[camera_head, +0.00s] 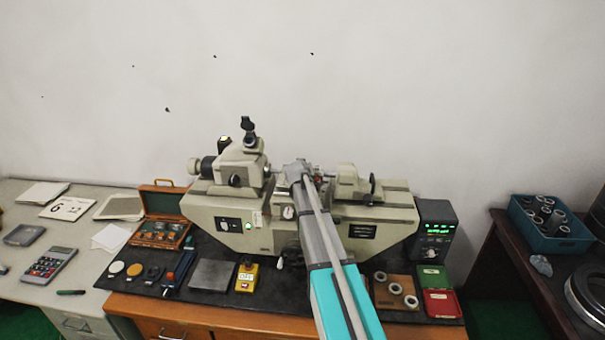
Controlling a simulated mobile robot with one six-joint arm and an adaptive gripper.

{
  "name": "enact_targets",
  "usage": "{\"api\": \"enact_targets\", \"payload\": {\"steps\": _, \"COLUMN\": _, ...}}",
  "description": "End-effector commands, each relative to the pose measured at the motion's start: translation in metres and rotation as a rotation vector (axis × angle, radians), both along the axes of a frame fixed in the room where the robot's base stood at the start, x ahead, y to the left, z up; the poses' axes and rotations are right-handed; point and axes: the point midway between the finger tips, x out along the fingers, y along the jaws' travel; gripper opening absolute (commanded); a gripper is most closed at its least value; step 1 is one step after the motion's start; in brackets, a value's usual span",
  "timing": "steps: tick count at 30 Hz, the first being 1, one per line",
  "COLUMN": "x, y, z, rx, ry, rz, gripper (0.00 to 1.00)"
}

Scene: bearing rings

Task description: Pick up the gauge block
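My arm reaches up from the bottom centre to the middle of a large beige measuring machine (237,205). My gripper (301,172) is at the arm's far end, over the machine's centre between its left head and right tailstock. The fingers are too small and too covered by the arm to tell open from shut. I cannot single out a gauge block for sure; one at the gripper would be hidden or too small to tell. A flat grey plate (212,275) lies on the dark mat in front of the machine, apart from my gripper.
An open wooden case (160,232) with small pieces stands left of the machine. A yellow switch box (247,277), rings on a brown board (395,289), a red-and-green box (438,292) and a lit display unit (435,232) crowd the mat. A blue bin (550,225) stands at right.

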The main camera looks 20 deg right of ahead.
Motion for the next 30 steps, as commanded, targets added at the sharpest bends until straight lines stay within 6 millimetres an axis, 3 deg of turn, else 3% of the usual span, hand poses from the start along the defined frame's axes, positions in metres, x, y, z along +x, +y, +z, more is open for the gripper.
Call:
{"api": "enact_targets", "payload": {"steps": 2, "x": -0.003, "y": 0.001, "z": -0.003, "rx": 0.013, "ry": 0.007, "rz": -0.007, "gripper": 0.77}}
{"api": "enact_targets", "payload": {"steps": 12, "x": -0.003, "y": 0.001, "z": -0.003, "rx": 0.013, "ry": 0.006, "rz": -0.007, "gripper": 0.14}}
{"api": "enact_targets", "payload": {"steps": 30, "x": -0.003, "y": 0.001, "z": 0.008, "rx": 0.01, "ry": 0.006, "rz": -0.006, "gripper": 0.11}}
